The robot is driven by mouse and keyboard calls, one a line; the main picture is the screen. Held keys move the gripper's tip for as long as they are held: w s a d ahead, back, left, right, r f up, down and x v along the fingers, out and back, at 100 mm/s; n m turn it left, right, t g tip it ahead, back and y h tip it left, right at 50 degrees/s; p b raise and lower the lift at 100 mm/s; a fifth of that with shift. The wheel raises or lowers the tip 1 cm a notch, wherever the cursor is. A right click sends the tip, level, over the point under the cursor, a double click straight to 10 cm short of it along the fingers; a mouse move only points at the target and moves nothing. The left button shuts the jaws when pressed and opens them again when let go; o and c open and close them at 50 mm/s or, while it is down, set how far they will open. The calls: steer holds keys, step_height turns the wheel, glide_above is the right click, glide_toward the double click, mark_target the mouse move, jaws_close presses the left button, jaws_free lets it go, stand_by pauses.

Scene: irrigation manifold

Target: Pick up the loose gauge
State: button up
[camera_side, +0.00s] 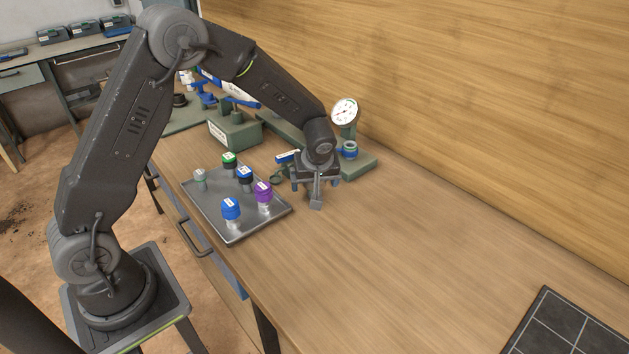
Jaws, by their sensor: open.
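The one gauge (345,112) I can make out has a round white dial. It appears upright at the top of a grey-green post on a green base (362,165), behind and right of my gripper. I cannot tell whether it is loose or fixed there. My gripper (316,192) is open and points down over the wooden bench, in front of that base and apart from the gauge. No object shows between its fingers. My wrist hides part of the base and the fittings behind it.
A metal tray (228,237) with several capped vials lies left of my gripper. A blue-ringed fitting (349,150) stands on the base below the gauge. A green block (235,133) is farther back. A dark gridded mat (563,330) lies front right. The bench between is clear.

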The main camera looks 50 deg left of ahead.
steer(key=shift+w+a+f, duration=0.1)
steer(key=shift+f, duration=0.15)
steer(key=shift+c, duration=0.4)
steer(key=c, duration=0.9)
steer(key=shift+r, duration=0.2)
